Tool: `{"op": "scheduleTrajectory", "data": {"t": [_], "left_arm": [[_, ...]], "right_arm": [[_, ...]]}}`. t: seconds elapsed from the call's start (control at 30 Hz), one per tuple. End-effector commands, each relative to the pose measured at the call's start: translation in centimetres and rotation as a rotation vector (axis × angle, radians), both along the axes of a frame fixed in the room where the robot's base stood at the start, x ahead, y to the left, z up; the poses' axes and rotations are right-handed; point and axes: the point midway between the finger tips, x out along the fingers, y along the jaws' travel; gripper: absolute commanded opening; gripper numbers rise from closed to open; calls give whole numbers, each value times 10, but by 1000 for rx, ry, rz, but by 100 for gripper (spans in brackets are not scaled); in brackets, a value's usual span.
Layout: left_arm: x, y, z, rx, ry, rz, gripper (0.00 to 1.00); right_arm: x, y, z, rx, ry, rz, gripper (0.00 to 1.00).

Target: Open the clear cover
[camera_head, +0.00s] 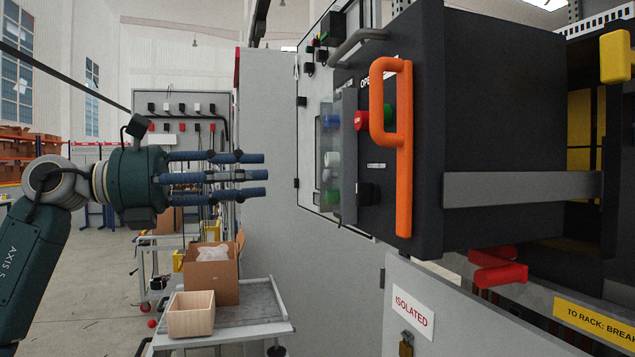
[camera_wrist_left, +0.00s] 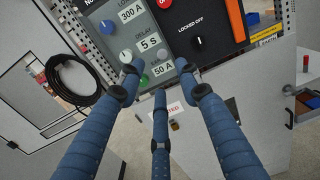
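The clear cover (camera_head: 330,160) is a see-through panel on the front of the dark breaker unit (camera_head: 500,110), seen nearly edge-on in the head view. Green and pale knobs show through it. In the left wrist view the settings panel (camera_wrist_left: 137,22) shows dials marked 300 A, 5 S and 50 A; the cover's edges are hard to make out there. My left gripper (camera_head: 262,174) has three blue fingers stretched out and apart, with nothing between them. It is left of the cover, with a visible gap. In the left wrist view its fingertips (camera_wrist_left: 160,76) overlap the panel's lower part. My right gripper is out of view.
An orange handle (camera_head: 404,150) and a red knob (camera_head: 361,120) stick out from the unit's front. Below is a grey door with an ISOLATED label (camera_head: 413,305) and padlock. A cart (camera_head: 250,310) with boxes stands lower left. Black cable (camera_wrist_left: 72,78) hangs at left in the wrist view.

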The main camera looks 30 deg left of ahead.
Motion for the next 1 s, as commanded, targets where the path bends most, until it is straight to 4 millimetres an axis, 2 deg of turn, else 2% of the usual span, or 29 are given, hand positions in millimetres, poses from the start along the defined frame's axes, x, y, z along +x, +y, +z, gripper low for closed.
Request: {"op": "scheduleTrajectory", "data": {"t": [0.07, 0.17, 0.63, 0.8, 1.0], "left_arm": [[-9, -5, 3, 61, -13, 17, 35], [-6, -10, 5, 76, -15, 20, 35], [57, -63, 8, 68, -13, 15, 35], [68, -72, 6, 66, -16, 16, 35], [71, -74, 3, 66, -15, 17, 35]], "right_arm": [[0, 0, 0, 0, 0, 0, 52], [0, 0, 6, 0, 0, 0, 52], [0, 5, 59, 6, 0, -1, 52], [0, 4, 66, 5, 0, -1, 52], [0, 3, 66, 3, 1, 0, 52]]}}
